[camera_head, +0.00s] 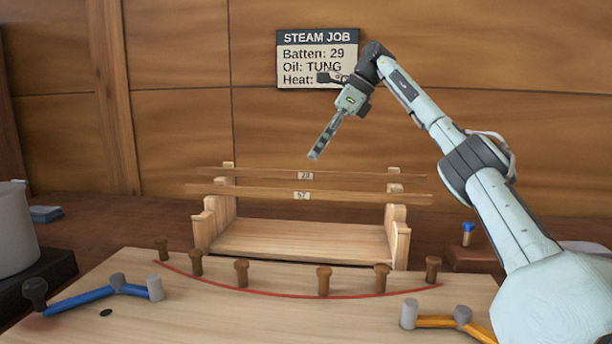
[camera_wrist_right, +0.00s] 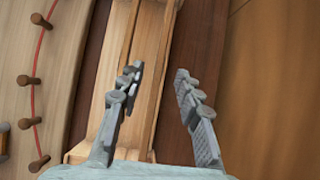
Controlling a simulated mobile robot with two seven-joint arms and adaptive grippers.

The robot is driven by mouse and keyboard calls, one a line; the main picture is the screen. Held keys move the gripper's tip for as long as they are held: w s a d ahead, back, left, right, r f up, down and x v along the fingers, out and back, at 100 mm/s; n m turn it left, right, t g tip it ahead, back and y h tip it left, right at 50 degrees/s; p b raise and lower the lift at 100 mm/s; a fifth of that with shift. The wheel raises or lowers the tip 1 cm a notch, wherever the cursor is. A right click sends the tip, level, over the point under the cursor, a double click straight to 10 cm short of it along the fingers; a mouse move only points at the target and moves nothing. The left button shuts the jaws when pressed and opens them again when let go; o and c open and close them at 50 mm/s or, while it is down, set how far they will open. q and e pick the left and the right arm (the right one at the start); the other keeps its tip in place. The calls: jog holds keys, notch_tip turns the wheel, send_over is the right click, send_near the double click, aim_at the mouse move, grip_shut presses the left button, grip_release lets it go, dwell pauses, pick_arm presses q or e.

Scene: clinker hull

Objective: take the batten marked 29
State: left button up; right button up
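Two thin wooden battens lie one behind the other across a wooden rack (camera_head: 300,240). The rear batten (camera_head: 260,173) has a small label that looks like 28 or 29. My left gripper is not in view.
A wall sign (camera_head: 318,60) reads Batten: 29, Oil: TUNG; its heat line is partly covered by my right arm. In front, a board carries several brown pegs (camera_head: 241,272) along a red curve, and blue (camera_head: 85,298) and orange (camera_head: 440,322) levers. A pot (camera_head: 14,230) stands left.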

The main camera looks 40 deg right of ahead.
aim_at(306, 175)
jog(key=x, duration=0.5)
jog(key=shift+s+d+f, duration=0.1)
jog(key=shift+d+f, duration=0.05)
jog(key=shift+f, duration=0.15)
jog(key=shift+c, duration=0.2)
grip_shut()
